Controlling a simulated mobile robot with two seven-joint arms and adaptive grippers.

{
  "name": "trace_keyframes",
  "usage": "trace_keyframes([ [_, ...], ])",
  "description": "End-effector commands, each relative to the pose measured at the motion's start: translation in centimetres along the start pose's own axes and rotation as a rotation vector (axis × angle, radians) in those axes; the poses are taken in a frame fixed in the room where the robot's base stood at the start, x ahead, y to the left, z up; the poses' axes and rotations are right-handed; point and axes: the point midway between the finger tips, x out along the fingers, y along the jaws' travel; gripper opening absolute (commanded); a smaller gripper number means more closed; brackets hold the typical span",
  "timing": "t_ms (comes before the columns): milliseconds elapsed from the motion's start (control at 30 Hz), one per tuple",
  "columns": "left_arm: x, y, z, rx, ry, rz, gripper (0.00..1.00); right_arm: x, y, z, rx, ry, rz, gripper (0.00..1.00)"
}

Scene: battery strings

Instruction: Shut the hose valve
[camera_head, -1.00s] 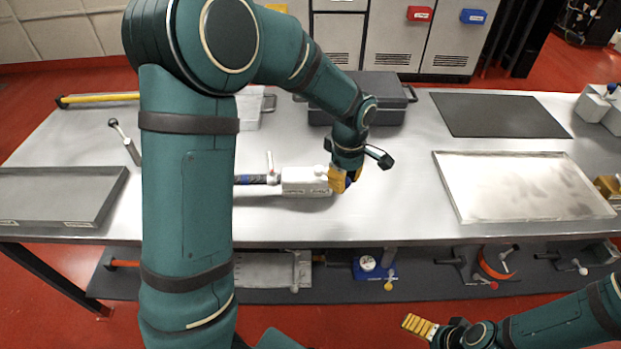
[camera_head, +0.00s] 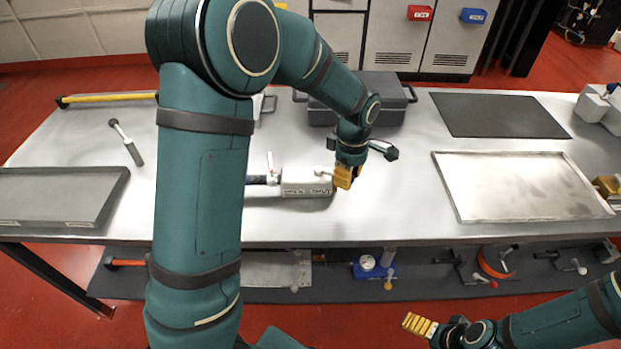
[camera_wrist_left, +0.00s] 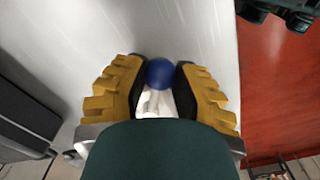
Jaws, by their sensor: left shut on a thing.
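The valve block (camera_head: 306,182), a pale grey box with lettering on its front, lies on the steel table in the head view. A short dark-blue hose (camera_head: 258,180) joins its left end, partly hidden by my left arm. A small pale lever (camera_head: 270,164) stands up near that end. My left gripper (camera_head: 346,177) is at the block's right end, shut on a blue ball knob (camera_wrist_left: 160,73). In the left wrist view the knob sits between the yellow fingers, with a pale stem below it. My right gripper (camera_head: 419,325) is low, in front of the table, apart from everything; its finger gap is unclear.
A dark case (camera_head: 385,100) stands behind my left gripper. A shallow metal tray (camera_head: 520,185) and a black mat (camera_head: 498,115) lie to the right. A grey tray (camera_head: 60,197) is at the left, near a small hammer-like tool (camera_head: 128,145). Clear table lies right of the valve.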

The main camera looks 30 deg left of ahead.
Motion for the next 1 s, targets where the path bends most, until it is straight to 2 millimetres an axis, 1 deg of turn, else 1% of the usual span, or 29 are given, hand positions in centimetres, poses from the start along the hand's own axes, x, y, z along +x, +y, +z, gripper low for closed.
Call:
trace_keyframes([
  [67, 0.1, -0.1, 0.1, 0.003, 0.000, -0.002, 0.00, 0.1, 0.0, 0.0, 0.000, 0.000, 0.000, 1.00],
  [100, 0.1, -0.1, 0.1, 0.003, 0.000, -0.002, 0.37, 0.1, 0.0, 0.0, 0.000, 0.000, 0.000, 1.00],
  [167, 0.1, -0.1, 0.0, 0.004, 0.000, -0.002, 0.58, 0.1, 0.0, 0.0, 0.000, 0.000, 0.000, 1.00],
  [200, 0.1, -0.1, 0.0, 0.004, 0.000, -0.002, 0.60, 0.1, 0.0, 0.0, 0.000, 0.000, 0.000, 1.00],
  [467, 0.0, 0.0, 0.0, 0.004, 0.000, -0.001, 0.60, 0.0, 0.0, 0.0, 0.000, 0.000, 0.000, 1.00],
  [567, -0.4, 0.0, 0.0, 0.004, 0.000, 0.000, 0.60, -0.3, -0.1, 0.0, 0.000, 0.000, 0.000, 1.00],
  [1000, -5.1, 0.0, 0.0, 0.004, 0.001, 0.001, 0.60, -3.9, -1.5, -0.4, 0.000, 0.000, 0.000, 1.00],
])
